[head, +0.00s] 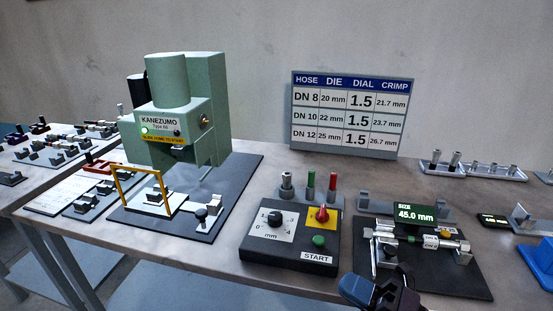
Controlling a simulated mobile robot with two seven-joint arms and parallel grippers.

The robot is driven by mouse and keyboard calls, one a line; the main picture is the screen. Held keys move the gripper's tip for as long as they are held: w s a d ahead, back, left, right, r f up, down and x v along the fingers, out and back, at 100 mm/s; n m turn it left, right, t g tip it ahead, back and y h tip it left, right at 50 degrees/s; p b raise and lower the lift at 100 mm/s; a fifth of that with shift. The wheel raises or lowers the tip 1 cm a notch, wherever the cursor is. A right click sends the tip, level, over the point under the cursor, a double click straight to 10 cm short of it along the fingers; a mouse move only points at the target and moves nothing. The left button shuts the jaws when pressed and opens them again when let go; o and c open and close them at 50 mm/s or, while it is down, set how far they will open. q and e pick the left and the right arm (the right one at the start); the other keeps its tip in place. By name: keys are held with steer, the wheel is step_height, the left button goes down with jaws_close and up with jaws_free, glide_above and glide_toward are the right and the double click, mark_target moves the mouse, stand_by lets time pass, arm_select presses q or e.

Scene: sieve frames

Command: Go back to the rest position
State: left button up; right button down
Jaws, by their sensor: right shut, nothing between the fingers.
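My right gripper (372,292) shows at the bottom edge, right of centre, as a blue-grey and dark shape cut off by the frame. It is shut and holds nothing. In the picture it sits in front of the table, just below the measuring fixture (425,287), whose green display reads 45.0 mm. A hose piece with silver ends (418,240) lies across that fixture. My left gripper is not in view.
A green press (168,130) stands on a dark plate at left centre. A control box (290,238) with dial, red knob and START button sits mid-table. A hose chart (347,115) stands behind. Racks and small parts fill both sides. Bare tabletop shows in front of the press.

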steer(key=s+d+f+m+t+h, duration=0.1)
steer(key=d+f+m+t+h, duration=0.1)
steer(key=d+f+m+h, duration=0.5)
steer(key=s+d+f+m+t+h, duration=0.15)
steer(key=f+m+h, duration=0.3)
steer(key=m, duration=0.55)
steer(key=d+f+m+t+h, duration=0.2)
steer(key=d+f+m+h, duration=0.2)
steer(key=f+m+h, duration=0.4)
steer(key=s+d+f+m+g, duration=0.2)
steer(key=s+f+m+g, duration=0.2)
steer(key=s+f+m, duration=0.2)
steer(key=shift+s+d+f, duration=0.25)
steer(key=shift+s+f, duration=0.25)
steer(key=shift+f, duration=0.15)
steer(key=shift+y, duration=0.25)
